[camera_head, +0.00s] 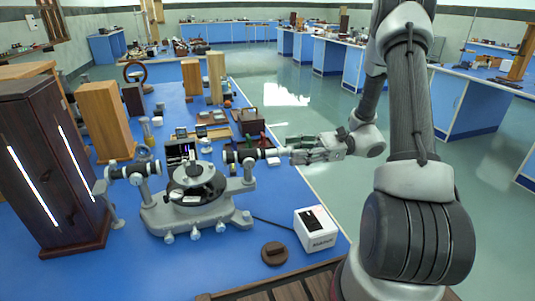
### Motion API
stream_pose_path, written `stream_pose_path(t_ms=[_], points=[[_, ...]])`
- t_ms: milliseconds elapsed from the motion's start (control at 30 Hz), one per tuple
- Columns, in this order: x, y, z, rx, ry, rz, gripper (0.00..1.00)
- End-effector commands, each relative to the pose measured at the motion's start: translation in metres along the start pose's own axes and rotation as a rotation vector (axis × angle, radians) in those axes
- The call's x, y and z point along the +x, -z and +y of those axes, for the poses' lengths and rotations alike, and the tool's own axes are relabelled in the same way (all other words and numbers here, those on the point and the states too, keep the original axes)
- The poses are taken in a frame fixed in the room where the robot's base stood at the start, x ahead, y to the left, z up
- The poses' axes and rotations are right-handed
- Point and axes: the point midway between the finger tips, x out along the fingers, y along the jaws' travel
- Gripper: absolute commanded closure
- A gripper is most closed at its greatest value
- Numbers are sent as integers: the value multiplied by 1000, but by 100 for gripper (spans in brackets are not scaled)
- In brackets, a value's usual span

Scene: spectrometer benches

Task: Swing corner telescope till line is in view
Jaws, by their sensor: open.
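A grey spectrometer (195,210) stands on the blue bench, with a round black central table. A dark telescope tube (240,155) sticks out on its right side, on a grey upright. Another tube (130,171) is on its left side, facing the tall dark wooden cabinet. My gripper (284,154) is open, reaching in from the right with its fingers pointing left at the telescope's right end. The fingertips are very near that end; I cannot tell whether they touch it. No view through the eyepiece is shown.
The dark cabinet (45,165) with bright slits stands close on the left. A white box (317,230) and a brown round block (273,252) are in front at the right. Wooden blocks (105,120) and small trays crowd the bench behind. Open floor (310,110) lies beyond the bench's right edge.

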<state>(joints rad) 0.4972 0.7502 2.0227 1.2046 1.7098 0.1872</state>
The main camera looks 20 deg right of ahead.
Motion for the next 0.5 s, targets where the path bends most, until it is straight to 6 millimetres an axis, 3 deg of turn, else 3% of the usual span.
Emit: stream_pose_path(t_ms=[300,500], points=[[49,0,1,1,-6,2,56],[72,0,1,1,-4,3,56]])
